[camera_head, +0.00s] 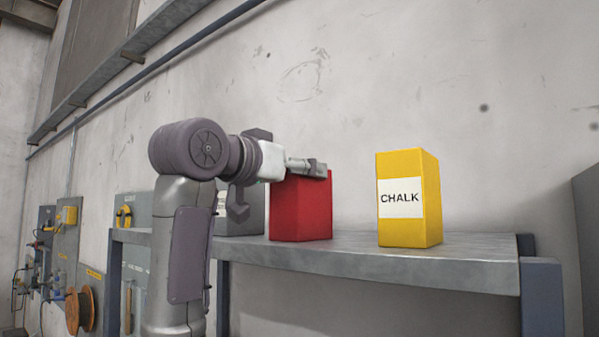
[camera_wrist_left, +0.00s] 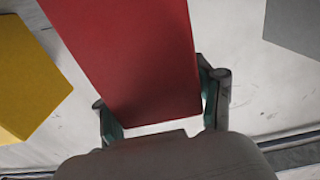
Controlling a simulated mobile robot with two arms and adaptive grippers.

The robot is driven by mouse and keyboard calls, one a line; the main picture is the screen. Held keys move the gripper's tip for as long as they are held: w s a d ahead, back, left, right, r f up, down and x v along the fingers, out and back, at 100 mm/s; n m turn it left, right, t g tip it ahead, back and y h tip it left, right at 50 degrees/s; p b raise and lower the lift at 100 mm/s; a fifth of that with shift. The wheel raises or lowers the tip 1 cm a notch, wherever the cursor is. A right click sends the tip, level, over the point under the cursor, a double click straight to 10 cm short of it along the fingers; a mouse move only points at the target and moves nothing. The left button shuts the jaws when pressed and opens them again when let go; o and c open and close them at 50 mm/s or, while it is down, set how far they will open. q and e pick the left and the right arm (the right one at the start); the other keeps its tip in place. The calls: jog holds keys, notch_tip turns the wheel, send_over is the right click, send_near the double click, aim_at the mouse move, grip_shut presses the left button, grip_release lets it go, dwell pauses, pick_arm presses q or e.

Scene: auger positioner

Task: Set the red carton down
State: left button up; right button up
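The red carton (camera_head: 301,210) stands upright at the shelf (camera_head: 420,265), its base at or just above the top surface; I cannot tell whether it touches. My left gripper (camera_head: 312,169) reaches in from the left at the carton's top. In the left wrist view the red carton (camera_wrist_left: 135,50) lies between the two fingers of my left gripper (camera_wrist_left: 158,95), with a finger close against each side. It looks shut on the carton. My right gripper is in neither view.
A yellow carton marked CHALK (camera_head: 408,200) stands on the shelf to the right, with bare shelf between it and the red one. A grey box (camera_head: 240,212) stands to the left, partly behind my arm. A concrete wall (camera_head: 480,80) rises behind.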

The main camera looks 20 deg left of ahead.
pick_arm(q)
jog(key=shift+o, duration=1.2)
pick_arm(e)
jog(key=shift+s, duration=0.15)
pick_arm(q)
jog(key=shift+r, duration=0.1)
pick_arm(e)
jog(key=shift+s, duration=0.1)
pick_arm(q)
jog(key=shift+s, duration=0.1)
jog(key=b+v, duration=0.7)
jog(key=v, duration=0.4)
jog(key=shift+s+a, duration=0.15)
jog(key=shift+s, duration=0.2)
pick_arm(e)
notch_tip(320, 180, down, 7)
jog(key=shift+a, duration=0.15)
pick_arm(q)
jog(key=shift+r, duration=0.15)
